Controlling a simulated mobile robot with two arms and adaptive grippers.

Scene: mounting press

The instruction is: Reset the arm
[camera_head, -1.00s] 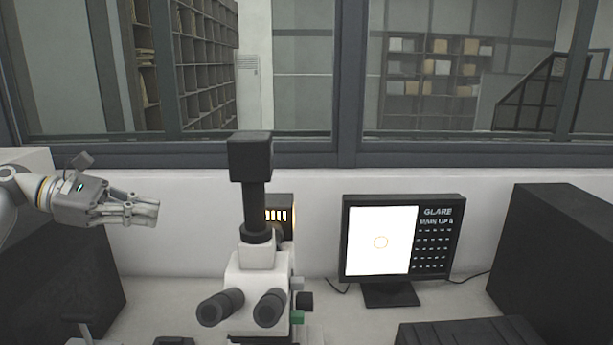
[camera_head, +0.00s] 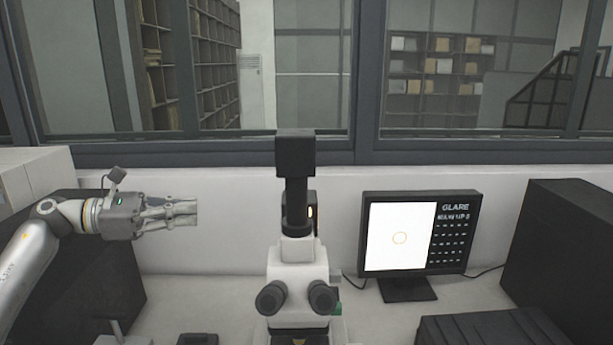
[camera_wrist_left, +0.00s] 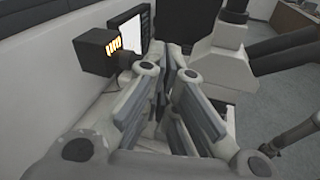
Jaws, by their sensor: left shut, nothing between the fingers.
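My left gripper (camera_head: 183,213) reaches in from the left in the head view, raised above the bench and pointing right toward the microscope. Its fingers are shut with nothing between them, and they also show in the left wrist view (camera_wrist_left: 172,115). It is apart from the microscope (camera_head: 298,255), which stands upright with a black camera on top.
A monitor (camera_head: 415,237) with a white screen stands right of the microscope. Black boxes stand at the right (camera_head: 565,250) and behind my left arm (camera_head: 95,285). A window wall closes the back. The bench (camera_head: 190,290) has bare room left of the microscope.

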